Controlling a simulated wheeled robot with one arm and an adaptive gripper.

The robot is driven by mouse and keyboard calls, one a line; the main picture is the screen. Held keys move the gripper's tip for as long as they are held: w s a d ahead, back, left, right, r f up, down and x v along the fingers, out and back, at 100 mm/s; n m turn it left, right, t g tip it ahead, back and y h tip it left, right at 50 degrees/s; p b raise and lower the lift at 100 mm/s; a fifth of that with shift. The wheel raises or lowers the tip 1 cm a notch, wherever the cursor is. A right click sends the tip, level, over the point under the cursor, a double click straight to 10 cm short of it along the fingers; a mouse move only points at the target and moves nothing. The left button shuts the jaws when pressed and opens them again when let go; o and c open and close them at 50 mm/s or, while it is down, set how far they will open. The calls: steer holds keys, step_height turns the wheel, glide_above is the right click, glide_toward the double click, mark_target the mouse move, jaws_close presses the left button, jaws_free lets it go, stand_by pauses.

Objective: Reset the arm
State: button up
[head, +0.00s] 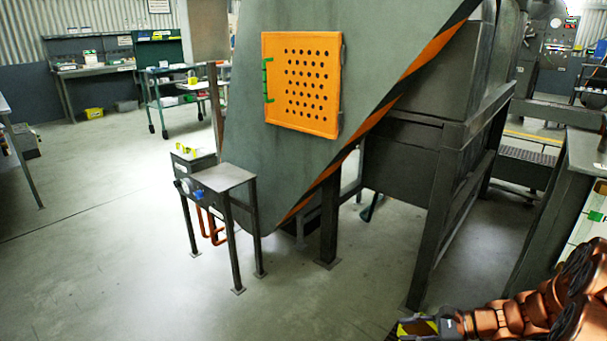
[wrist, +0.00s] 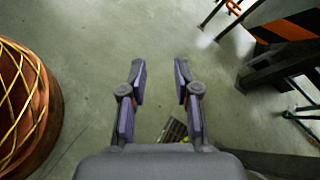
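My arm (head: 530,310), copper-coloured and jointed, reaches in from the lower right corner of the head view, low beside the machine. In the wrist view my gripper (wrist: 159,72) has its two fingers apart, with bare floor between the tips. It holds nothing. In the head view the end of the arm is cut off by the bottom edge, so the fingers do not show clearly there.
A grey machine with an orange perforated panel (head: 301,84) stands ahead on a dark frame (head: 443,190). A small metal stand (head: 224,178) is to its left. A bench (head: 580,158) is at the right. Floor (head: 100,240) at the left is clear.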

steer(key=s+a+r+n+g+h+p, duration=0.25)
steer(key=s+a+r+n+p, duration=0.35)
steer(key=r, duration=0.7)
steer(key=s+a+r+n+g+h+p, duration=0.2)
steer(key=s+a+r+n+g+p, duration=0.2)
steer(key=s+a+r+p, duration=0.65)
steer(key=s+d+r+n+h+p, duration=0.3)
steer(key=s+r, duration=0.4)
steer(key=r, duration=0.3)
steer(key=s+d+r+n+h+p, duration=0.4)
steer(key=s+r+p, duration=0.4)
steer(key=r, duration=0.3)
steer(key=shift+d+r, duration=0.15)
steer(key=shift+d, duration=0.5)
